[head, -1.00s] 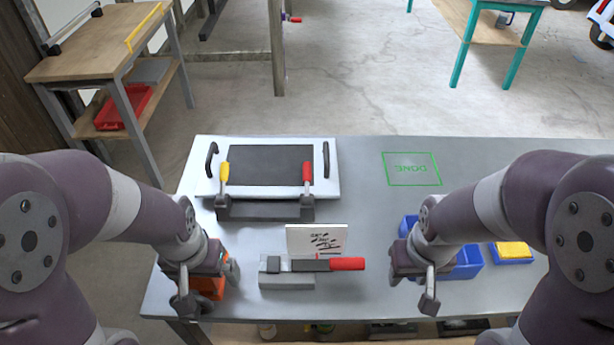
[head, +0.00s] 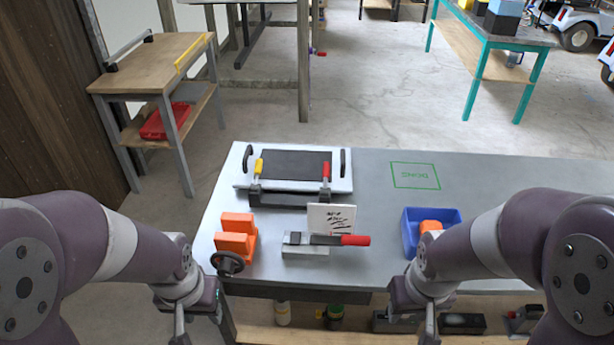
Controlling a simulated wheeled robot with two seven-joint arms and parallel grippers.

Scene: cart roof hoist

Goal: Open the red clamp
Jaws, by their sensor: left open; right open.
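The red clamp (head: 326,172) stands upright at the right of a dark fixture (head: 290,199), at the near edge of a white panel (head: 240,172) with a dark centre. A yellow clamp (head: 258,168) stands upright at the fixture's left. My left gripper (head: 198,318) is open and empty, low at the left, in front of the table's near edge. My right gripper (head: 416,314) is open and empty, at the table's near edge, to the right of and well short of the red clamp. Neither gripper touches a clamp.
A red-handled tool (head: 355,240) lies on a grey block, with a written card (head: 331,217) behind it. An orange vise (head: 236,238) stands left and a blue bin (head: 412,240) right. The tabletop around the green DONE square (head: 415,176) is clear.

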